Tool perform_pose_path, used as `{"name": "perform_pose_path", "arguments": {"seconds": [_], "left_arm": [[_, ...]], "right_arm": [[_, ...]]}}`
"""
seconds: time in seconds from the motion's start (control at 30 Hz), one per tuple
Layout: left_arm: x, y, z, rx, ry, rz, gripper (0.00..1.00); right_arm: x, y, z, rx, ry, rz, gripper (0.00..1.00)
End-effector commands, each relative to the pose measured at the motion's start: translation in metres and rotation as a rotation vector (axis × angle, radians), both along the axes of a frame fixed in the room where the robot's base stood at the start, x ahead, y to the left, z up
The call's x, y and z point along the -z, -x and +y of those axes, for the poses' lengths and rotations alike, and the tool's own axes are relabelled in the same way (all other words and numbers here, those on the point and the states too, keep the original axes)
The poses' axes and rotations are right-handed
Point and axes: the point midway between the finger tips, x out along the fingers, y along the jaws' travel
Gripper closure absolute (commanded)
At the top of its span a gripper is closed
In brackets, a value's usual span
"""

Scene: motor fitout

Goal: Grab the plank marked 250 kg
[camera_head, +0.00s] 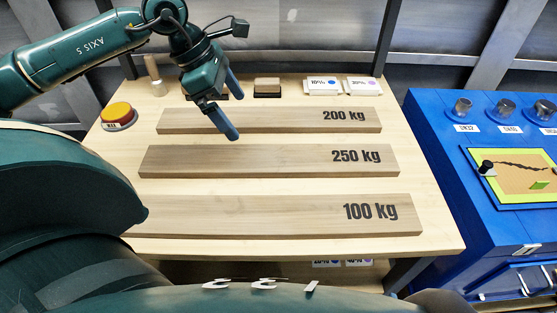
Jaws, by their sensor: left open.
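The wooden plank marked 250 kg (268,160) lies flat across the middle of the light wooden table. The plank marked 200 kg (285,119) lies behind it. The plank marked 100 kg (280,214) lies in front, its left end hidden by my own body. My left gripper (232,110) is open, with blue fingers. It hangs over the left part of the 200 kg plank, behind the 250 kg plank in the picture, and holds nothing. My right gripper is not in view.
A red and yellow button (118,115) sits at the table's left. A wooden peg (154,75), a brown block (267,87) and white card stacks (323,86) stand along the back. A blue cabinet (480,170) with knobs stands at the right.

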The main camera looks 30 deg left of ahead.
Motion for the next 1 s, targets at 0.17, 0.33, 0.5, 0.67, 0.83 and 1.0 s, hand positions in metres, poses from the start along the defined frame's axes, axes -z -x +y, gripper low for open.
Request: {"name": "perform_pose_path", "arguments": {"seconds": [0.17, 0.33, 0.5, 0.67, 0.83, 1.0], "left_arm": [[0.024, -0.004, -0.010, 0.004, 0.004, 0.005, 0.00], [0.053, -0.011, -0.022, 0.002, 0.005, 0.006, 0.00], [0.070, -0.015, -0.028, 0.002, 0.005, 0.004, 0.00], [0.079, -0.016, -0.034, 0.002, 0.005, 0.003, 0.00], [0.103, -0.018, -0.048, 0.002, 0.007, 0.005, 0.00], [0.118, -0.022, -0.053, 0.001, 0.005, 0.003, 0.00]], "right_arm": [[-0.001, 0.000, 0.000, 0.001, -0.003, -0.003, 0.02], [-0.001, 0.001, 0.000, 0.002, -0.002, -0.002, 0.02], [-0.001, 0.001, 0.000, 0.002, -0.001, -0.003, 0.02], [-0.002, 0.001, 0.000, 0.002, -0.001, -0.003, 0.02], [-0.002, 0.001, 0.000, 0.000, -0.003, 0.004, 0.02], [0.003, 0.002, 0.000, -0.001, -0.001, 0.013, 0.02]]}}
